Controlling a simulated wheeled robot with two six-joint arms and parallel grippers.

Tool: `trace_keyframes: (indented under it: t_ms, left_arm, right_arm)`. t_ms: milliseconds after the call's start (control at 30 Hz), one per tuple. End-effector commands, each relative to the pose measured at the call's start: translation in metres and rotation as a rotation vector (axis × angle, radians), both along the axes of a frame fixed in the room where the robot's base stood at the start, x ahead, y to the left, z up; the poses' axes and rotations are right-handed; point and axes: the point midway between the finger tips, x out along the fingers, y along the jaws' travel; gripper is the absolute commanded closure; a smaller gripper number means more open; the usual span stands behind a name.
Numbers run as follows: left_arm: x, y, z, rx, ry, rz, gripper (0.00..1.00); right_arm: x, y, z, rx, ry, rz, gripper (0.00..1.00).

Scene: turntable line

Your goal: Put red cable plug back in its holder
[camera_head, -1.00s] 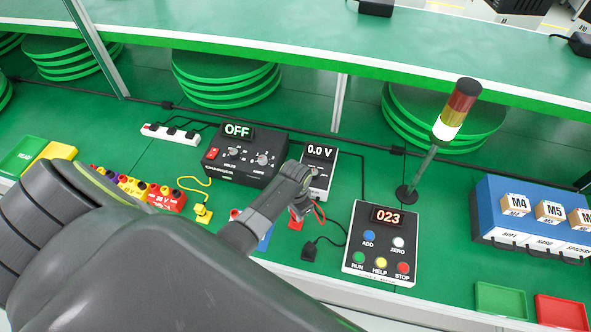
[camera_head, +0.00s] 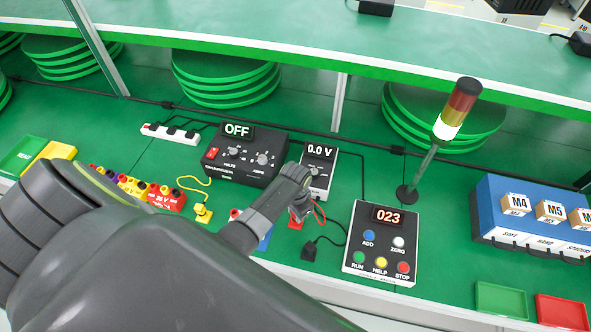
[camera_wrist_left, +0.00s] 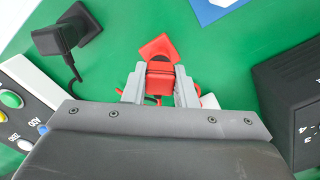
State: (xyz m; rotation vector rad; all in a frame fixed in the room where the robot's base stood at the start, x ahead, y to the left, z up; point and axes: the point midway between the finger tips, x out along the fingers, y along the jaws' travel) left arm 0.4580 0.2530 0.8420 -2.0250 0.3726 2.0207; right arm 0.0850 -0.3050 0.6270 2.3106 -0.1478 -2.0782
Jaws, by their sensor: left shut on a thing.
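My left gripper (camera_head: 299,210) is low over the green bench, in front of the voltage meter (camera_head: 318,172). In the left wrist view its two grey fingers (camera_wrist_left: 160,88) are shut on the red cable plug (camera_wrist_left: 160,72). The plug is right at the red holder (camera_wrist_left: 158,46), a tilted square block with a dark round opening. It overlaps the holder's near side, and I cannot tell whether it sits in it. The red holder (camera_head: 296,224) shows partly below the gripper in the head view. A red cable (camera_head: 319,212) loops beside it. My right gripper is not in view.
The black power supply (camera_head: 245,156) reading OFF stands behind and left of the gripper. The button panel (camera_head: 381,244) is to the right. A black plug (camera_head: 309,251) lies between. A yellow holder (camera_head: 203,214) and colored blocks (camera_head: 166,197) are left, partly behind my arm.

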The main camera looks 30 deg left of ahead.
Motion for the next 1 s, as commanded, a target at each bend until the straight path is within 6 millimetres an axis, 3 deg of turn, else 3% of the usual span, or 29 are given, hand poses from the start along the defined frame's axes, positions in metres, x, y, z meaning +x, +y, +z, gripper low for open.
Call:
trace_keyframes:
  t_ms: [1000]
  left_arm:
    - [0.0003,-0.0001,-0.0077,0.000,0.000,0.000,0.93]
  right_arm:
    - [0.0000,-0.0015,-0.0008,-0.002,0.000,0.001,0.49]
